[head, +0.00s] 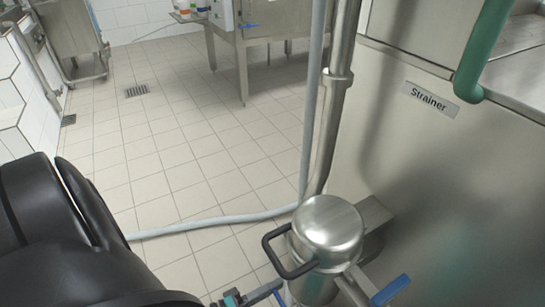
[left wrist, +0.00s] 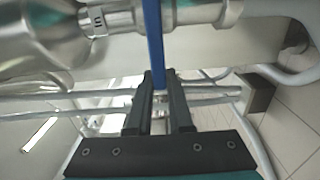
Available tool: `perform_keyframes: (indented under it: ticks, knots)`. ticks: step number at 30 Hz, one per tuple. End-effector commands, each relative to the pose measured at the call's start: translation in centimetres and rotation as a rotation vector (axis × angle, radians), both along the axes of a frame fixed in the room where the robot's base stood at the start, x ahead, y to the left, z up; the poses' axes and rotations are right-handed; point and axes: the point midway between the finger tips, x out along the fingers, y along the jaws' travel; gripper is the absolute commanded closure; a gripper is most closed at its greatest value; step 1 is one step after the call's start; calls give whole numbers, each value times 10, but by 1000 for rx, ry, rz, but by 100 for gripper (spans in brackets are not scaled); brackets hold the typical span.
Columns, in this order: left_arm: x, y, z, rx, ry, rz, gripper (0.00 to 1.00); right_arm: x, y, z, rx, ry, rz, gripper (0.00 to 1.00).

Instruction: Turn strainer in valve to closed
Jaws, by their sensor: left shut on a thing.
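A blue valve lever (left wrist: 156,45) stands between the fingers of my left gripper (left wrist: 159,100) in the left wrist view. The gripper is shut on it, with the fingertips on either side of its end part. A steel valve body with a marked collar (left wrist: 98,20) lies beside the lever. In the head view a blue lever (head: 265,291) shows at the bottom edge, left of the steel strainer pot (head: 328,232), with a small part of my left gripper (head: 233,298) at its end. The lower part of the valve is cut off. My right gripper is not in view.
A second blue lever (head: 391,290) is right of the pot. A black loop handle (head: 277,250) is on the pot's left. A "Strainer" label (head: 431,99) is on the steel tank.

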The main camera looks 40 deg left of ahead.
Motion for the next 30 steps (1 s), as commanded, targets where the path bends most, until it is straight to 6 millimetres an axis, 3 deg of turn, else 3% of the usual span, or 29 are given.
perform_keyframes:
  ticks: [23, 24, 30]
  knots:
    - [1, -2, -2, -39, 10, -2, 100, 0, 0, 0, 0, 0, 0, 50]
    - [1, -2, -2, -38, 10, -2, 77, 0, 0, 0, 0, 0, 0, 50]
    - [1, -1, -2, -36, 10, -1, 54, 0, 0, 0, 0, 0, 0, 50]
